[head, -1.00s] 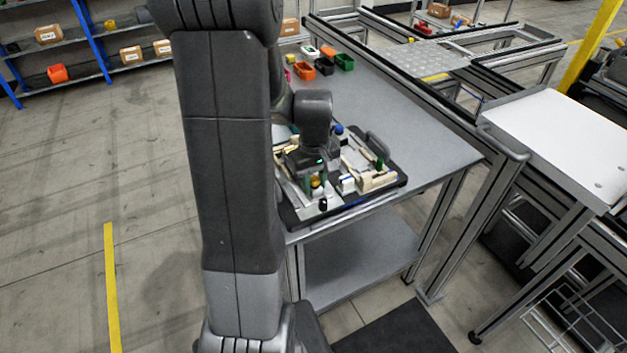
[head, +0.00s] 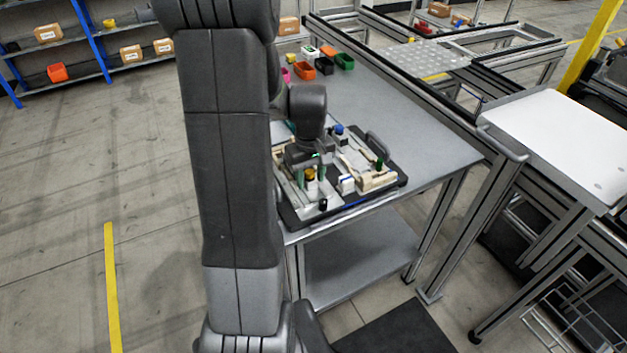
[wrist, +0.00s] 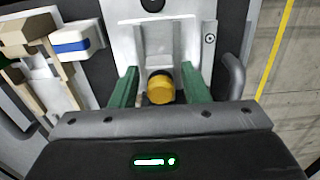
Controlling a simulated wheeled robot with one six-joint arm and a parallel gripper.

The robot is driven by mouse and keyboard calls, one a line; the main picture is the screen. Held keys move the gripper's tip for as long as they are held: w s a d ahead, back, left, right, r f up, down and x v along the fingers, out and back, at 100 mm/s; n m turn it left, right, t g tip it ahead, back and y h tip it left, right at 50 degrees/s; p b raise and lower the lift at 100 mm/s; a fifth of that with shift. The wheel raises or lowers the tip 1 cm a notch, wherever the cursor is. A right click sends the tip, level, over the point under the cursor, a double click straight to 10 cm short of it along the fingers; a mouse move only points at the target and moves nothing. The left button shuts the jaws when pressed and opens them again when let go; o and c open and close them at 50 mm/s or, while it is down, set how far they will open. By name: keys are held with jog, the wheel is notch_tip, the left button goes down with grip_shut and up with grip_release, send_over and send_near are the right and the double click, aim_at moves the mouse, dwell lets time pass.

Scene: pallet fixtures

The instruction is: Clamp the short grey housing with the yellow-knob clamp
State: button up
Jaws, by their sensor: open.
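The yellow knob (wrist: 161,88) of the clamp sits between the two green fingers of my gripper (wrist: 160,90) in the wrist view. The fingers are apart, one on each side of the knob, with a visible gap at each side. In the head view my gripper (head: 311,177) is low over the near left part of the fixture pallet, and the yellow knob (head: 310,173) shows between its fingers. A light grey fixture piece (wrist: 187,12) lies beyond the knob in the wrist view. I cannot clearly tell the short grey housing from the grey parts around it.
The dark pallet (head: 345,210) lies at the near end of the grey table (head: 420,150). It also bears a blue knob (head: 339,129), a blue-and-white block (wrist: 75,41) and beige parts (head: 376,181). Small coloured bins (head: 325,66) stand at the far end. The table's middle is clear.

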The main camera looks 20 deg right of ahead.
dwell(0.3)
jog(key=shift+r+p, duration=3.05)
jog(key=shift+r, duration=1)
jog(key=shift+f, duration=0.15)
notch_tip(320, 180, down, 8)
jog(key=b, duration=0.6)
jog(key=shift+r, duration=0.2)
